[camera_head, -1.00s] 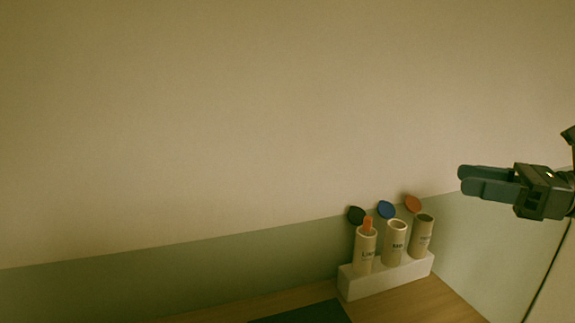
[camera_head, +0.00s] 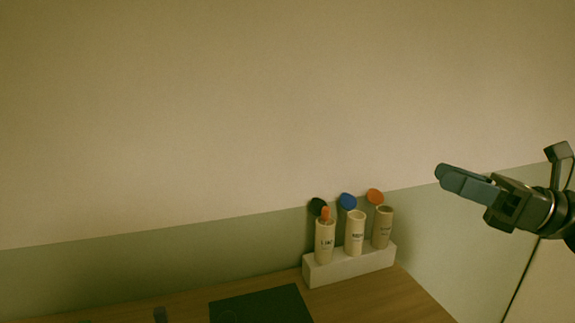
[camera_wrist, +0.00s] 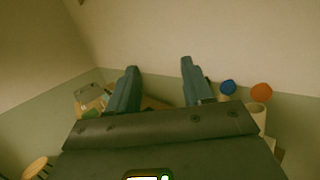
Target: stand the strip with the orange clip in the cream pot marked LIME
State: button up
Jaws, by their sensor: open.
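The cream pot marked LIME (camera_head: 325,243) is the leftmost of three cream pots in the head view. The orange clip (camera_head: 325,213) sticks up out of its mouth; the strip below the clip is hidden inside the pot. My gripper (camera_head: 440,172) is up at the right, apart from the pots and higher than them. In the wrist view my gripper (camera_wrist: 160,78) shows its two fingers spread, with nothing between them.
A middle pot (camera_head: 355,232) and a right pot (camera_head: 382,227) share the white block (camera_head: 350,265) with it. A dark mat (camera_head: 262,306) lies on the wooden table (camera_head: 412,298), whose right part is bare.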

jog(key=s+a+f+m+t+h, duration=0.35)
jog(key=s+m+t+h, duration=0.2)
jog(key=m+t, duration=0.6)
jog(key=s+a+f+m+t+h, duration=0.3)
jog(key=s+a+m+t+h, duration=0.25)
jog(key=m, duration=1.05)
jog(key=s+d+f+m+g+h, duration=0.25)
jog(key=s+f+m+g, duration=0.35)
jog(key=s, duration=0.5)
jog(key=s+d+f+m+g+h, duration=0.1)
jog(key=s+f+m+h, duration=0.2)
jog(key=s+f+m, duration=0.55)
jog(key=s+d+f+m+g+h, duration=0.15)
jog(key=s+m+g, duration=0.3)
jog(key=s, duration=0.85)
notch_tip(320, 180, down, 10)
jog(key=b, duration=1)
jog(key=shift+s+f+m+h, duration=0.2)
jog(key=shift+f+m+h, duration=0.05)
jog(key=shift+m+h, duration=0.1)
